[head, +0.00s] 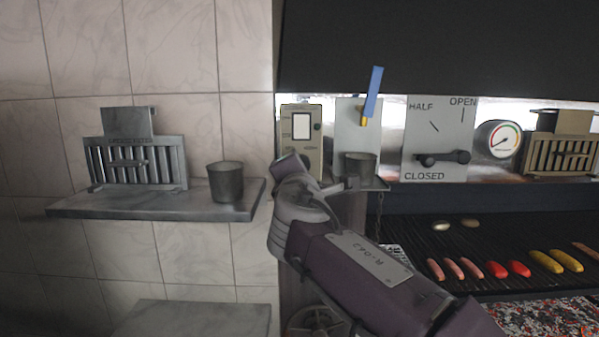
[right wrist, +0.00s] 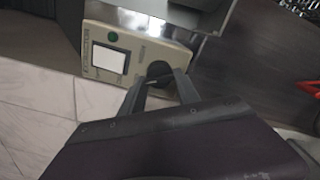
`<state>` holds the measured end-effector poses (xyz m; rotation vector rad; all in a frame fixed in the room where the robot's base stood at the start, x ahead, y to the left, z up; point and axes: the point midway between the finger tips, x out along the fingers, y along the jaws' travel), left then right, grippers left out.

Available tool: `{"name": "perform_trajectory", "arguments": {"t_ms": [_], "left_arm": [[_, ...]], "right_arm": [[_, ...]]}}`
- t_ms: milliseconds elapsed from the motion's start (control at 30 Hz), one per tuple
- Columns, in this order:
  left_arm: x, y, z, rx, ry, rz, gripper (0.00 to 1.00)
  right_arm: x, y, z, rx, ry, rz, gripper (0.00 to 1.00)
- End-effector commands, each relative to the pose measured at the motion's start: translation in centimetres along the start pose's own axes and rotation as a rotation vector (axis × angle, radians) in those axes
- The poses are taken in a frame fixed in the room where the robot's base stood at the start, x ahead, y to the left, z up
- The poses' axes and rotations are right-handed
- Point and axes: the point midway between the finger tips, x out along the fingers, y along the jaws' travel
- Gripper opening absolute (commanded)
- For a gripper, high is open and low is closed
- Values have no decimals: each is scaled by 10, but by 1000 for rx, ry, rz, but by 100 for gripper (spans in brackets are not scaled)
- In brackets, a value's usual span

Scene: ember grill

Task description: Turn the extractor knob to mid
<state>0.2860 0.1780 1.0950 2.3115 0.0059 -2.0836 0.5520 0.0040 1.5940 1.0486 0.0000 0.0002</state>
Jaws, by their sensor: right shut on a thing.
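The cream extractor panel (head: 286,142) is on the wall left of the grill in the head view, with a white rectangle and a small round green part. My right arm covers its lower part, so the knob is hidden there. In the right wrist view the panel (right wrist: 97,80) appears tilted, with the dark round extractor knob (right wrist: 157,69) at its end. My right gripper (right wrist: 166,77) has its fingers on either side of the knob and is shut on it. The knob's pointer setting cannot be read. My left gripper is not in view.
A metal cup (head: 226,183) and a slatted filter (head: 135,162) stand on a left shelf (head: 150,206). Right of the panel are a blue-handled lever (head: 374,92), a HALF/OPEN/CLOSED damper plate (head: 438,125) and a gauge (head: 498,140). Sausages and peppers lie on the grill (head: 400,225).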

Motion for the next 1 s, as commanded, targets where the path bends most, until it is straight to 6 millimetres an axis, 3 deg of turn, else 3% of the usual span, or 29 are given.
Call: {"name": "perform_trajectory", "arguments": {"t_ms": [233, 267, 333, 667, 1000], "left_arm": [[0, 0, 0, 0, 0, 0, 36], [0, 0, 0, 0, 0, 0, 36], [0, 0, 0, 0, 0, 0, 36], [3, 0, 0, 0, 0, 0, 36], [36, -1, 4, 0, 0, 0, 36]], "right_arm": [[0, 0, 0, -1, -1, 0, 0], [0, 0, 0, -1, -1, 0, 44], [0, 0, 0, -1, -1, 0, 60], [-3, -1, -1, -1, 0, 1, 60], [-72, -3, -2, 2, 3, 4, 60]]}}
